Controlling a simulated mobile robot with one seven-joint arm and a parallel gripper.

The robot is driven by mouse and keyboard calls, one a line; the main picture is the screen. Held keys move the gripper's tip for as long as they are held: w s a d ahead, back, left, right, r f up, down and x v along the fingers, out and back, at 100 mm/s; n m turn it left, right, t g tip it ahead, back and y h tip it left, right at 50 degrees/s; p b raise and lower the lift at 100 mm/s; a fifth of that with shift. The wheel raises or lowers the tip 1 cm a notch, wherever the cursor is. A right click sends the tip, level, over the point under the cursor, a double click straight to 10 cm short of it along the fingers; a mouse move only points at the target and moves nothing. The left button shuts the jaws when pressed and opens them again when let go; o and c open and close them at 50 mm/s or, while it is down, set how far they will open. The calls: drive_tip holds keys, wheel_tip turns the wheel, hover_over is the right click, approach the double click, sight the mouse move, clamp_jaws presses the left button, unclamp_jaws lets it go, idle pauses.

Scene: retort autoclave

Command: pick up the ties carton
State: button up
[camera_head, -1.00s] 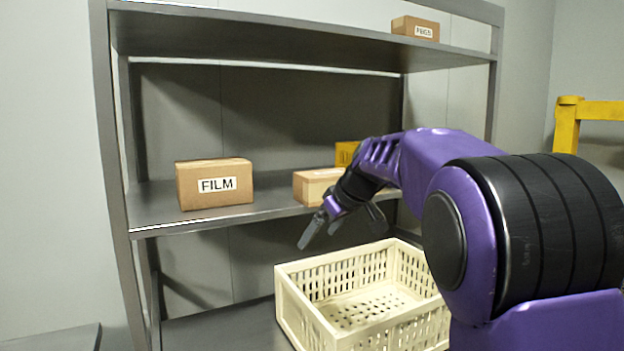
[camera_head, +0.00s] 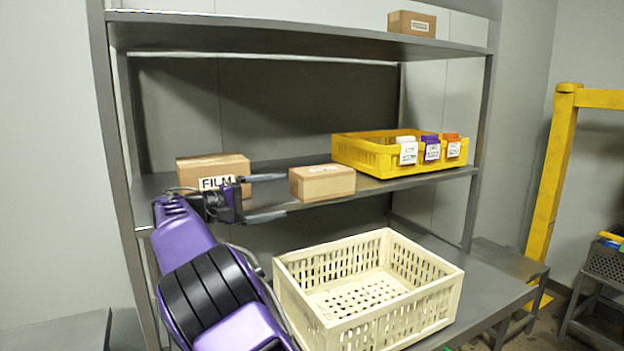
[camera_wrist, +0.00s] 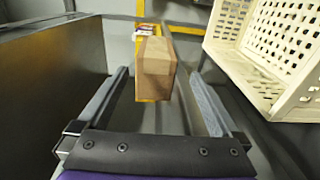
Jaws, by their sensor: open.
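A small brown carton (camera_head: 322,184) sits on the middle shelf. Its label is on the top face and too small to read, so I cannot tell from it that this is the ties carton. My gripper (camera_head: 284,196) is open and empty at the front of the middle shelf, left of this carton, fingers pointing right toward it. In the wrist view the carton (camera_wrist: 156,66) lies ahead, past the fingertips and in line with the gap between them (camera_wrist: 160,76). It looks apart from both fingers.
A carton marked FILM (camera_head: 213,169) stands behind my gripper, on the shelf's left. A yellow bin (camera_head: 365,156) with labelled packs is right of the unread carton. A cream crate (camera_head: 375,315) stands below. Another carton (camera_head: 412,24) is on the top shelf.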

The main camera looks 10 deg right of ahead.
sight(303, 189)
drive_tip(key=x, duration=0.5)
drive_tip(key=shift+r, duration=0.3)
drive_tip(key=x, duration=0.6)
drive_tip(key=shift+w+d, duration=0.2)
drive_tip(key=shift+d, duration=0.05)
drive_tip(key=shift+r, duration=0.1)
drive_tip(key=c, duration=1.6)
